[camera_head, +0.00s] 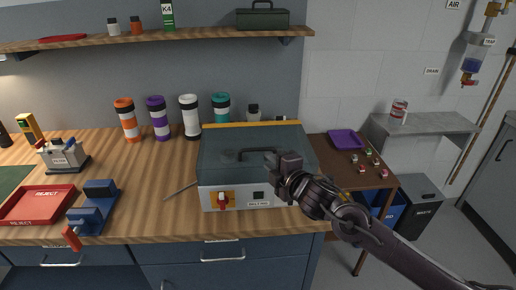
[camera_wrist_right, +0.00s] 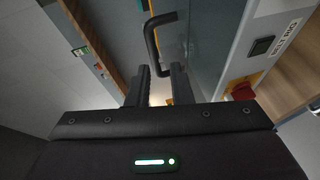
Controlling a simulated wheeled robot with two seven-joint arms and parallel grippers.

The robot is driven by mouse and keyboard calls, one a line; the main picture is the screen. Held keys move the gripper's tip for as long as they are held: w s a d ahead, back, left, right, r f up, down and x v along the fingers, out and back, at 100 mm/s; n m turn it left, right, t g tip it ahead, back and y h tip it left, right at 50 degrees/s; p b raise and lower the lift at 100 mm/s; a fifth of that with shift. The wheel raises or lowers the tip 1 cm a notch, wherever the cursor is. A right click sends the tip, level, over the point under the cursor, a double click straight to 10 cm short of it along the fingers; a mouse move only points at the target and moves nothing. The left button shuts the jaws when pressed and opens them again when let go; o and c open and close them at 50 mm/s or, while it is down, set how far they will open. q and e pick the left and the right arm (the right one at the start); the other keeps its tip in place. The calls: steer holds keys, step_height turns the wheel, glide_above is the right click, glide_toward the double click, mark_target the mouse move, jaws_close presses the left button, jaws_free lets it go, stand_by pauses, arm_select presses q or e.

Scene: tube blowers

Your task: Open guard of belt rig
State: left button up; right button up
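The belt rig (camera_head: 236,199) is a pale box on the bench with a red switch on an orange plate at its front. Its guard (camera_head: 225,145) is a dark grey-green lid, lying down over the box. A black bar handle (camera_head: 256,152) stands on the guard. My right gripper (camera_head: 274,162) is at the handle's right end. In the right wrist view, my right gripper (camera_wrist_right: 160,88) has its fingers apart, with the handle (camera_wrist_right: 152,40) just beyond or between the fingertips; I cannot tell if they touch. My left gripper is out of view.
Several coloured cylinders (camera_head: 159,118) stand behind and left of the rig. A blue vise (camera_head: 95,205) and red reject tray (camera_head: 38,204) are on the left. A shelf (camera_head: 160,38) runs above. A small table with a purple tray (camera_head: 345,140) is at right.

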mark_target(258, 150)
steer(key=shift+n, duration=0.3)
steer(key=x, duration=0.2)
steer(key=p+x, duration=0.1)
steer(key=x, duration=0.2)
steer(key=r+p+x, duration=0.1)
steer(key=x, duration=0.2)
steer(key=shift+c, duration=0.4)
steer(key=shift+f, duration=0.1)
jaws_close()
